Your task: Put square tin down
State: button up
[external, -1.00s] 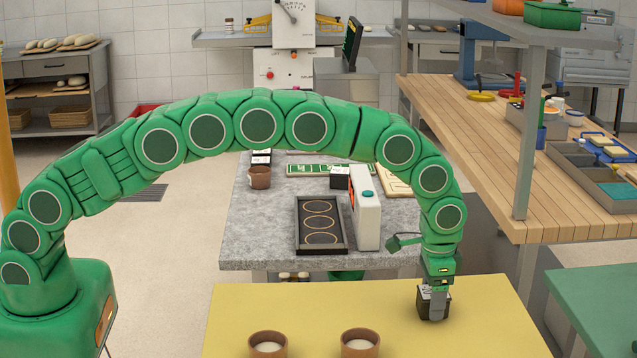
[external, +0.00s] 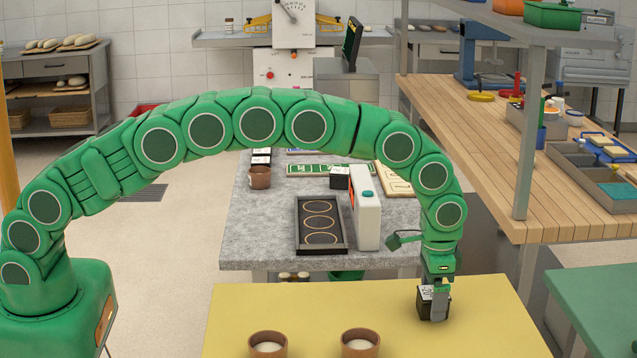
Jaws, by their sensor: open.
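The square tin (external: 434,306), a small dark box with a pale label, stands on the yellow table (external: 300,307) at its right part. My gripper (external: 436,290) points straight down at the tin, with its fingers around the upper part. The jaws are open. The fingers are small here, and I cannot tell whether either one touches the tin.
Two brown bowls with pale contents, one on the left (external: 268,343) and one on the right (external: 360,342), stand at the table's near edge. Behind is a grey stone counter (external: 270,230) with a dark tray (external: 320,249) and a white device (external: 366,220). Yellow surface around the tin is clear.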

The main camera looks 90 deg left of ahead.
notch_tip(320, 180, up, 11)
jog(key=s+r, duration=1.1)
jog(key=s, duration=0.3)
jog(key=s+d+r+g, duration=0.1)
jog(key=s+r, duration=0.2)
jog(key=s, duration=1.3)
jog(key=s+r, duration=0.2)
jog(key=s, duration=1.5)
jog(key=s+f, duration=0.3)
jog(key=s, duration=1.2)
jog(key=shift+s+d+f+g, duration=0.15)
jog(key=shift+s+f+g, duration=0.1)
jog(key=shift+f+g, duration=0.15)
jog(key=shift+w, duration=0.1)
